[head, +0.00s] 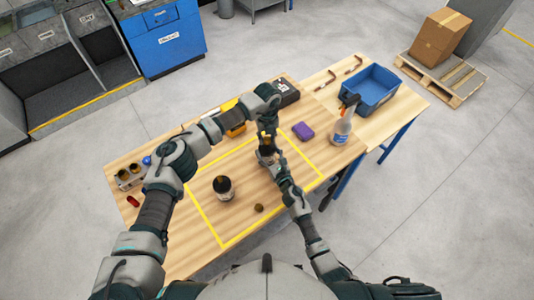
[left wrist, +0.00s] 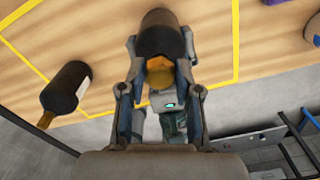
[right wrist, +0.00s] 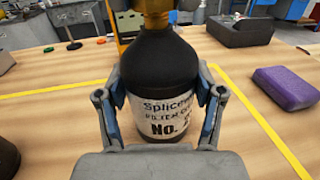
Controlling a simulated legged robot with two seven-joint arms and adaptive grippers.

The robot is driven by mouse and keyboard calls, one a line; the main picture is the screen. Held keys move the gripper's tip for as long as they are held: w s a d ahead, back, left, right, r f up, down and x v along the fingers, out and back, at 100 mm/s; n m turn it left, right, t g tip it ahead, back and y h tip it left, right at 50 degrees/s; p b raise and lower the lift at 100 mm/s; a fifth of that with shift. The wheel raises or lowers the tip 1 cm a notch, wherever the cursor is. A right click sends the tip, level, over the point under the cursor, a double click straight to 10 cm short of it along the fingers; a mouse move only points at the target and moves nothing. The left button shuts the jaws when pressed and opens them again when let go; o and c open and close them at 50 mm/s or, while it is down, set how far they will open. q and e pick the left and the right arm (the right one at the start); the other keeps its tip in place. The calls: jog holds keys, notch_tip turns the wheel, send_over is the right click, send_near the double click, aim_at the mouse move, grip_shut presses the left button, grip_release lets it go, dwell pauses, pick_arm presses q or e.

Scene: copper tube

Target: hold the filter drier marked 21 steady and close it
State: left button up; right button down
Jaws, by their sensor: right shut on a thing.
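A dark filter drier (right wrist: 160,75) with a brass top (right wrist: 155,12) stands upright over the table. Its white label reads "No. 2", with any further digit hidden round the side. My right gripper (right wrist: 160,105) is shut on its body. My left gripper (left wrist: 158,75) is above it, pointing down, its open fingers on either side of the brass top (left wrist: 160,78). A gap seems to show between fingers and brass. A second dark drier (head: 223,187) stands to the left inside the yellow outline; it also shows in the left wrist view (left wrist: 66,88). A small brass-coloured piece (head: 259,208) lies near the front.
A purple block (head: 303,131) and a spray bottle (head: 342,128) stand to the right, with a blue bin (head: 372,88) beyond. A holder with round pieces (head: 128,176) is at the left edge.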

pick_arm(q)
jog(key=m, duration=0.3)
grip_shut()
jog(key=m, duration=1.5)
jog(key=shift+m, duration=0.3)
jog(key=o, duration=1.1)
grip_release()
jog(key=shift+o, duration=0.2)
jog(key=shift+r, duration=0.1)
notch_tip(320, 180, up, 12)
jog(key=shift+f, duration=0.2)
jog(key=shift+w, duration=0.1)
